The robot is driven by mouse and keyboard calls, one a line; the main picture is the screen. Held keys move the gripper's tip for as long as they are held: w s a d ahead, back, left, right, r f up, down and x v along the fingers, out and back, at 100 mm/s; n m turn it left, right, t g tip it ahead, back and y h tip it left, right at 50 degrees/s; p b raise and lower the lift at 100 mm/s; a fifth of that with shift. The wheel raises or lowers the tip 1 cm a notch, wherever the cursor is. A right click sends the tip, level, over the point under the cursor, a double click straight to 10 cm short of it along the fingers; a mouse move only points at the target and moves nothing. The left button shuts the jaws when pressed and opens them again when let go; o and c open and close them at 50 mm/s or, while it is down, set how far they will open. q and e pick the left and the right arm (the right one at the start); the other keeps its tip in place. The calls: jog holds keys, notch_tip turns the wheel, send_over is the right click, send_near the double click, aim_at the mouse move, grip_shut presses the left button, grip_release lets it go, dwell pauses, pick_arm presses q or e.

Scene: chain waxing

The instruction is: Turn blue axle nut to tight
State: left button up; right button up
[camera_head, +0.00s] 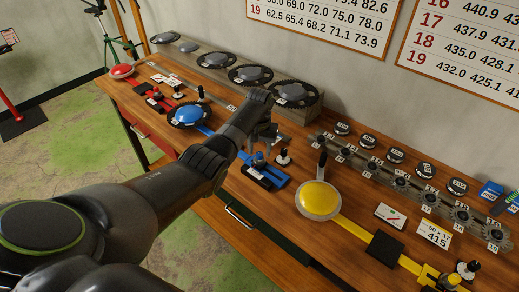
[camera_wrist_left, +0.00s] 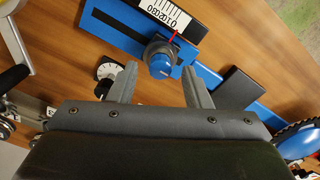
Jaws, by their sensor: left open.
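The blue axle nut (camera_wrist_left: 160,63) is a round blue knob on a dark base, set on a blue rail fixture (camera_wrist_left: 262,92) in the left wrist view. Beside it is a white scale plate with black numbers (camera_wrist_left: 152,22) and a red pointer line (camera_wrist_left: 173,36). In the head view the nut (camera_head: 259,157) sits just below my left gripper (camera_head: 263,138). My left gripper (camera_wrist_left: 158,82) is open and empty in the wrist view. Its two fingers stand to either side of the nut, and I cannot tell their height above it. My right gripper is not in view.
A small white dial with a black knob (camera_wrist_left: 107,70) lies close to the left finger; it also shows in the head view (camera_head: 283,157). A blue disc (camera_head: 188,115) is at the rail's far end. A yellow disc fixture (camera_head: 319,200) lies to the right. Black-rimmed wheels (camera_head: 295,94) line the back.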

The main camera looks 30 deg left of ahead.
pick_arm(q)
jog(key=shift+f, duration=0.6)
jog(key=shift+c, duration=0.4)
grip_shut()
